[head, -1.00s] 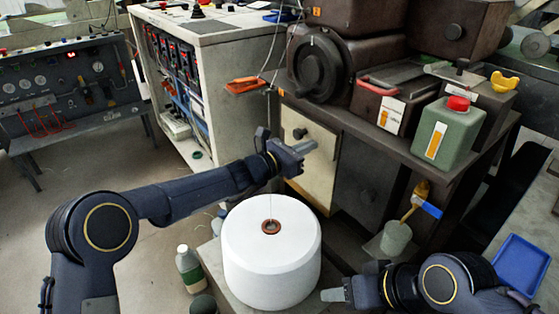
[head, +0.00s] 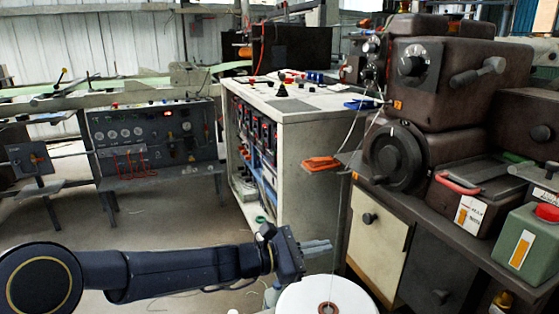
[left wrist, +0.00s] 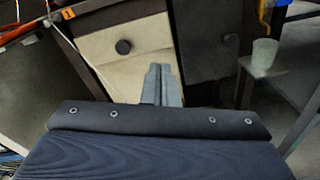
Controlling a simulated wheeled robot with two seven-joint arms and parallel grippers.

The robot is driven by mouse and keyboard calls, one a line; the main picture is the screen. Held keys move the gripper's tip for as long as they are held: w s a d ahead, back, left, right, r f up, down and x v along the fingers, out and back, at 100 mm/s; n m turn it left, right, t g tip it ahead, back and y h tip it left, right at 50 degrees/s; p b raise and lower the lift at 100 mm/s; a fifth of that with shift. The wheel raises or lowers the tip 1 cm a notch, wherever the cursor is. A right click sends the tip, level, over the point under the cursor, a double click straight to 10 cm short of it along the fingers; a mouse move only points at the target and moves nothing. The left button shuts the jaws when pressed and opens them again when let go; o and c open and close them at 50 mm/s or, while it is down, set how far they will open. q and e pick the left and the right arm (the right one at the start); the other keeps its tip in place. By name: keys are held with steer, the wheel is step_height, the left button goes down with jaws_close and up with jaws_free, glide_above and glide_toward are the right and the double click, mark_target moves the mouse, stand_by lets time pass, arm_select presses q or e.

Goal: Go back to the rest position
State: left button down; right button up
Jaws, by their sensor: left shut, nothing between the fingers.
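My left gripper (head: 316,246) reaches in from the left in the head view, just above and behind the white thread cone (head: 330,297). It is shut and empty. In the left wrist view its fingers (left wrist: 161,82) are together in front of the cream cabinet door (left wrist: 130,45). The cone stands at the bottom edge of the head view, cut off, with a brown core and a thread rising from it. My right gripper is outside both current views.
A dark machine bench with a cream door (head: 376,240) stands close to the right of the left gripper. A green canister (head: 527,245) stands on it. A white control cabinet (head: 300,170) is behind. Open floor (head: 190,215) lies to the left.

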arm_select(q)
steer(key=s+a+r+m+g+y, duration=0.1)
steer(key=s+a+r+m+y, duration=0.1)
steer(key=s+a+m, duration=0.5)
steer(key=s+a+f+m+t+y, duration=0.1)
steer(key=s+a+f+m+y, duration=0.25)
steer(key=s+a, duration=0.4)
steer(key=s+a+f+m+y, duration=0.3)
steer(key=s+a+y, duration=0.1)
steer(key=s+a, duration=0.4)
steer(key=s+a+f+m+t+y, duration=0.1)
steer(key=s+a+f+m+y, duration=0.2)
steer(key=s+a, duration=0.5)
step_height(320, 180, up, 30)
steer(key=w+a+p, duration=0.1)
steer(key=p, duration=2.9)
steer(key=shift+w, duration=0.3)
steer(key=shift+n, duration=0.25)
